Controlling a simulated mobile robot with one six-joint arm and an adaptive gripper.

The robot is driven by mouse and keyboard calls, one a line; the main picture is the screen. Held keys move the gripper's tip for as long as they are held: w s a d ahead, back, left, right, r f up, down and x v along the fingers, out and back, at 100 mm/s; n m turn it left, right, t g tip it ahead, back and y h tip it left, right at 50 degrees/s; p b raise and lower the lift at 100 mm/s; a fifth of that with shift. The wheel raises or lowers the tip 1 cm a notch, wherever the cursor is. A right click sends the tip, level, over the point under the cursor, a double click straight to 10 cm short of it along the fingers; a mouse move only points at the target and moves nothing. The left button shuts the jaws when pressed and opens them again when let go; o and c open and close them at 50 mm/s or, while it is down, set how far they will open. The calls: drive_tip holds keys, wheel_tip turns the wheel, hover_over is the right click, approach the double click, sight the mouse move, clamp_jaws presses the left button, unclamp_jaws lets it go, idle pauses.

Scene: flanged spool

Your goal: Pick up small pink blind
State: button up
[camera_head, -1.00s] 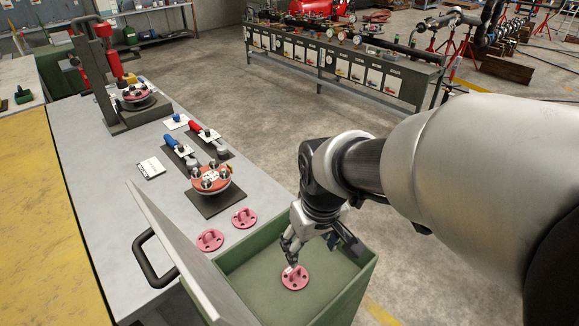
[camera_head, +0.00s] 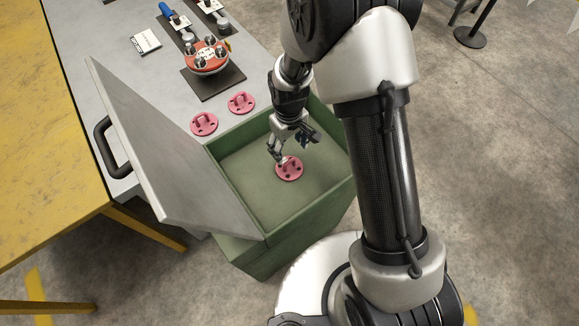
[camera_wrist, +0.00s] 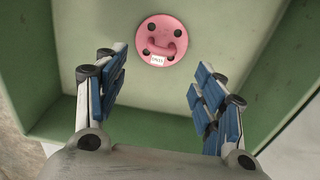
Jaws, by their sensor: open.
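A small pink blind (camera_head: 289,169), a round disc with bolt holes, a raised handle and a white label, lies in the green box. It also shows in the wrist view (camera_wrist: 161,36), beyond the fingertips and centred between them. My gripper (camera_head: 280,150) is inside the box just above this blind, pointing down at it. In the wrist view my gripper (camera_wrist: 158,85) is open, with blue pads apart and nothing between them. Two similar pink blinds, one at left (camera_head: 204,124) and one at right (camera_head: 241,102), lie on the grey bench beside the box.
The green box (camera_head: 300,226) has walls around the blind, and its grey lid (camera_head: 165,150) stands open at the left. A red flanged piece (camera_head: 207,56) with bolts sits on a dark plate on the bench (camera_head: 92,75). A yellow table (camera_head: 40,130) is at far left.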

sight(289, 162)
wheel_tip(289, 162, down, 4)
drive_tip(key=shift+f+b, duration=0.15)
drive_tip(key=shift+b, duration=0.3)
drive_tip(key=f, duration=0.1)
drive_tip(key=f+b, duration=0.1)
drive_tip(key=f, duration=0.1)
drive_tip(key=f+b, duration=0.1)
drive_tip(key=f, duration=0.1)
drive_tip(key=shift+s+f, duration=0.1)
drive_tip(key=shift+s, duration=0.15)
drive_tip(key=shift+c, duration=0.6)
drive_tip(key=c, duration=1.1)
drive_tip(key=shift+c, duration=0.5)
drive_tip(key=shift+w+r, duration=0.1)
drive_tip(key=shift+r, duration=0.1)
